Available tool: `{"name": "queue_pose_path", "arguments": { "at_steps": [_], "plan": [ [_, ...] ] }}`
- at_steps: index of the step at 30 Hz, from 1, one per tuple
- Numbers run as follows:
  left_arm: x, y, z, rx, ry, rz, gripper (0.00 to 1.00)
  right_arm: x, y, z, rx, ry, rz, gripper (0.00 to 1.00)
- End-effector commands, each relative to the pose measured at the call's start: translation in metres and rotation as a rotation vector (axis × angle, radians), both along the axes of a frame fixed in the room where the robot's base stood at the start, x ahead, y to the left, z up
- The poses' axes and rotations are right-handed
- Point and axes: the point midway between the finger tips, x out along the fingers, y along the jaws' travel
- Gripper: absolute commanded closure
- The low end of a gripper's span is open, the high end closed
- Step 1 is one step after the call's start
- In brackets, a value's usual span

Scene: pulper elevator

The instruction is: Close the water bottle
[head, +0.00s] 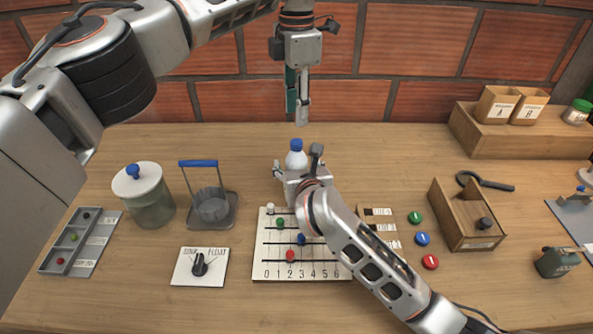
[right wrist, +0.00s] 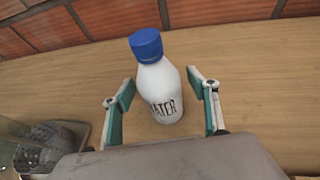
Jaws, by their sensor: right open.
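The white water bottle (head: 296,161) stands upright on the wooden table, with black lettering on its side in the right wrist view (right wrist: 163,97). Its blue cap (head: 296,145) sits on top, also in the right wrist view (right wrist: 146,44); I cannot tell whether it is tight. My right gripper (right wrist: 161,86) is open, with one finger on each side of the bottle and gaps showing. In the head view, it (head: 296,169) hides the lower bottle. My left gripper (head: 299,115) points down above the cap, apart from it; its fingers overlap from this angle, so its opening is unclear.
A lidded jar (head: 149,207) and a wire basket with a blue handle (head: 212,208) stand left of the bottle. A numbered slider board (head: 265,270) lies in front, partly under my right arm. A wooden box (head: 468,220) is at right. The table behind the bottle is clear.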

Motion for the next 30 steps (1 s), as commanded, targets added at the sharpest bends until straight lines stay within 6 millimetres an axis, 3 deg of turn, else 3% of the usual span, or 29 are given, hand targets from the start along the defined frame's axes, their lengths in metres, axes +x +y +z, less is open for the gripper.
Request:
{"name": "queue_pose_path", "arguments": {
  "at_steps": [1,7,13,17,30],
  "plan": [
    [-0.0001,-0.0001,0.0,0.0,0.0,0.0,0.67,-0.0001,0.0,-0.0001,0.0,0.0,0.0,0.46],
    [-0.0001,-0.0001,0.0,0.0,0.0,0.0,0.67,-0.0003,-0.0002,-0.0003,0.0,0.001,0.0,0.98],
    [-0.0001,-0.0001,0.0,0.0,0.0,0.034,0.67,-0.0004,-0.0002,-0.0005,0.0,0.001,0.0,1.0],
    [0.0,0.0,0.0,0.0,0.0,0.161,0.67,-0.0004,-0.0002,-0.0006,0.0,0.001,0.0,1.0],
    [0.0001,0.0,0.0,0.0,0.0,0.936,0.67,-0.0005,-0.0002,-0.0008,0.0,0.002,0.0,1.0]
  ]
}}
